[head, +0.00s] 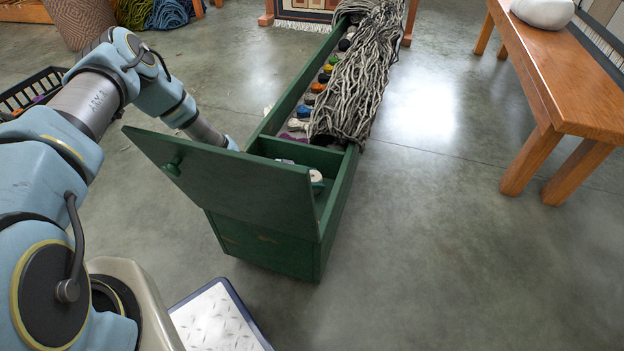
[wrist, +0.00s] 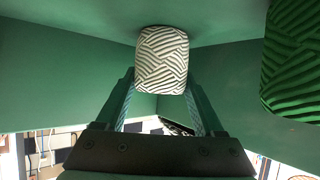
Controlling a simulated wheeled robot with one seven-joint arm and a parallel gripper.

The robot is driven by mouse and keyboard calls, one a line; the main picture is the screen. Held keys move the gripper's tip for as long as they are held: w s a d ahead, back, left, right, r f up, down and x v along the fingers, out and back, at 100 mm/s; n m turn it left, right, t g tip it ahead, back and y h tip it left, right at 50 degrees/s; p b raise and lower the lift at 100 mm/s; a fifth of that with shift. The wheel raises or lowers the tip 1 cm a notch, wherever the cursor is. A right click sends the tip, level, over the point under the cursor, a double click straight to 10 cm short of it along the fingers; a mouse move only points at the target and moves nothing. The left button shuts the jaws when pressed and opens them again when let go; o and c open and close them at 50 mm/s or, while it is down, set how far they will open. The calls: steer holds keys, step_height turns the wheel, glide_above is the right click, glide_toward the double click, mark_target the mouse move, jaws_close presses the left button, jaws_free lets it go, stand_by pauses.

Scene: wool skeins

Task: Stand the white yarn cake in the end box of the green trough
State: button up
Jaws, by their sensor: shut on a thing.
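The green trough (head: 340,205) runs away from me in the head view. Its end box is at the near end, with a green lid panel with a knob (head: 225,185) standing tilted in front of it. My arm reaches behind this panel, which hides my gripper in the head view. In the wrist view the white yarn cake (wrist: 162,60), with a ribbed pattern, sits between the two fingers of my gripper (wrist: 161,82), which is shut on it. Green walls surround it there. I cannot tell whether its base touches the floor of the box.
A bright green ribbed yarn cake (wrist: 292,60) is close on the right in the wrist view. Grey-black yarn strands (head: 358,80) drape over the trough's far part, beside several small coloured cakes. A wooden bench (head: 570,85) stands right; the floor between is clear.

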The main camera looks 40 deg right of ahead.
steer(key=o, duration=1.4)
steer(key=shift+c, duration=0.2)
steer(key=shift+r, duration=0.15)
steer(key=p+v, duration=0.1)
steer(key=v, duration=0.6)
steer(key=shift+a+p, duration=0.25)
steer(key=shift+p, duration=0.05)
steer(key=shift+r, duration=0.1)
